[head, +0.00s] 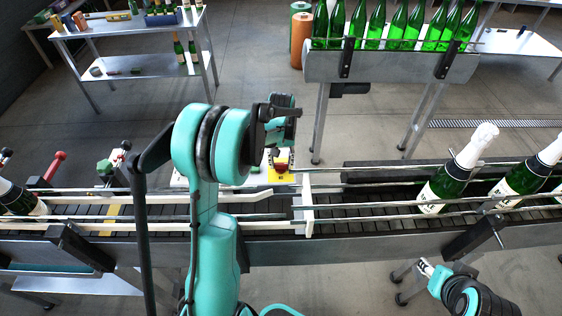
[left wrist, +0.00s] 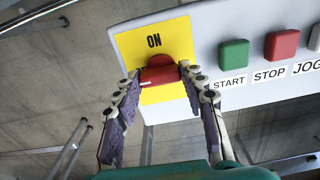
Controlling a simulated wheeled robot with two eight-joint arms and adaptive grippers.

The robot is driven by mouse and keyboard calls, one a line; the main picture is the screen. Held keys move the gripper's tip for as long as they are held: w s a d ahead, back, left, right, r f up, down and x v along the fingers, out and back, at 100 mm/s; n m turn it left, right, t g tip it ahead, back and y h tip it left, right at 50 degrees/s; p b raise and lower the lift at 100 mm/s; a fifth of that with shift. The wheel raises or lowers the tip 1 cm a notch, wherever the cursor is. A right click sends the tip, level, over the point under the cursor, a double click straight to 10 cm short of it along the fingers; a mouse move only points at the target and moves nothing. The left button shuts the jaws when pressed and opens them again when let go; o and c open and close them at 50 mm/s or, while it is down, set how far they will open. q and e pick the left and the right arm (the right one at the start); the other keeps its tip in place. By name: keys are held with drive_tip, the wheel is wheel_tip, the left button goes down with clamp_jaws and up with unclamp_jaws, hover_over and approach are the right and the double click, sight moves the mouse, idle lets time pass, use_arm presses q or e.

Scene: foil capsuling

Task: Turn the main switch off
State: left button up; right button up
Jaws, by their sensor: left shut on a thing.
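The main switch is a red knob (left wrist: 165,74) on a yellow plate (left wrist: 131,45) marked "ON", on a pale control panel (left wrist: 215,70). My left gripper (left wrist: 157,76) is shut on the red knob, one fingertip at each side of it. In the head view, my left gripper (head: 283,135) is over the panel beyond the conveyor, and the red knob (head: 281,158) shows partly below it. My right gripper (head: 430,272) is at the lower right, in front of the conveyor, away from the switch; its jaws are too small to judge.
Green START (left wrist: 233,53) and red STOP (left wrist: 281,44) buttons sit right of the switch. A conveyor (head: 365,228) crosses the head view with foil-topped bottles (head: 445,185) on it. A raised rack (head: 400,67) of green bottles stands behind.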

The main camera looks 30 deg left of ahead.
sight(281, 163)
use_arm(q)
drive_tip(key=shift+n, duration=0.3)
drive_tip(key=o, duration=1.2)
drive_tip(key=shift+c, duration=0.2)
wheel_tip(281, 163, up, 12)
